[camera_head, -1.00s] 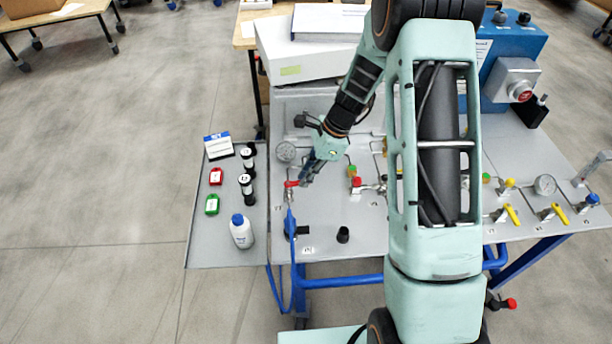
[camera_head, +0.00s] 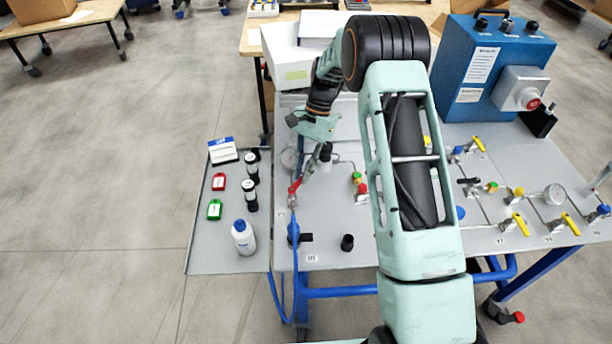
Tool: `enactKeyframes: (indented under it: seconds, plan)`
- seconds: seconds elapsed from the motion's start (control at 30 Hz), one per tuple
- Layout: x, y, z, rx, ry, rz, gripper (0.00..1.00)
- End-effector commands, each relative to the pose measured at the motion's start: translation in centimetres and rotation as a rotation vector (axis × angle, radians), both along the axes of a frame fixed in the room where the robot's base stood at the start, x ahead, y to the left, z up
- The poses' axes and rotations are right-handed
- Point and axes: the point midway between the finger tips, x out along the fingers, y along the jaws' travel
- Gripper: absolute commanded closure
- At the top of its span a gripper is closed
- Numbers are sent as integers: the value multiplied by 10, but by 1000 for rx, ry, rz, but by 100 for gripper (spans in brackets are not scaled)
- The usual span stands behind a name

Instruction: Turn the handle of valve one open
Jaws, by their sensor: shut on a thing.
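A small valve with a red handle (camera_head: 295,187) stands at the left part of the grey panel table (camera_head: 330,254), at the top end of a blue hose (camera_head: 293,222). The handle points up and to the right in the picture. My gripper (camera_head: 304,177) reaches down from the upper right and is shut on the red handle. The fingertips partly cover the handle, and their exact contact is too small to see. I cannot read a number at this valve.
A side shelf at left holds a white bottle (camera_head: 244,237), black-capped vials (camera_head: 250,195), and red (camera_head: 219,182) and green (camera_head: 215,209) tags. A black knob (camera_head: 347,242) stands right of the hose. Yellow-handled valves (camera_head: 520,224) and a blue box (camera_head: 492,70) are at right.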

Motion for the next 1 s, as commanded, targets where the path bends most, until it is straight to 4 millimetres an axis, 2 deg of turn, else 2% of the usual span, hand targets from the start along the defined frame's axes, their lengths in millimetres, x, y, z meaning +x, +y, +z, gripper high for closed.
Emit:
enactKeyframes:
  seconds: [0.5, 0.73, 1.0]
  plan:
    - [10, 22, 0, 1, -3, 457, 100]
    - [11, 29, 0, 2, -2, 589, 100]
    - [11, 33, 0, 2, -2, 662, 100]
